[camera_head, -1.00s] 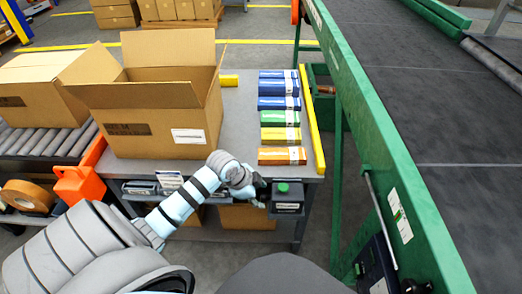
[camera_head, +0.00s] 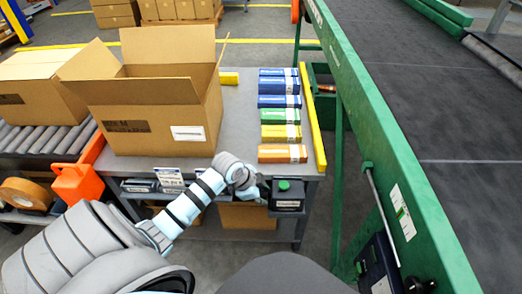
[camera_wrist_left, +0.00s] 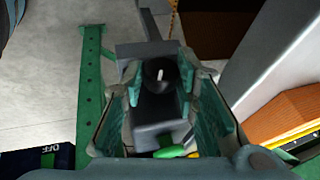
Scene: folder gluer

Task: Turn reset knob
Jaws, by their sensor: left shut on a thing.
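The reset knob (camera_wrist_left: 158,73) is a black round knob with a white pointer line, on a dark control box (camera_wrist_left: 155,108). In the head view the control box (camera_head: 288,200) hangs at the table's front right corner with a green button (camera_head: 284,185) on top; the knob is hidden there. My left gripper (camera_head: 262,190) is at the box's left side. In the left wrist view its fingers (camera_wrist_left: 160,80) lie on both sides of the knob and are shut on it. My right gripper is not in view.
An open carton (camera_head: 160,125) stands on the grey table (camera_head: 237,110), beside a row of small coloured boxes (camera_head: 280,115). A green conveyor frame (camera_head: 375,130) runs close by on the right. An orange container (camera_head: 78,185) is at the left.

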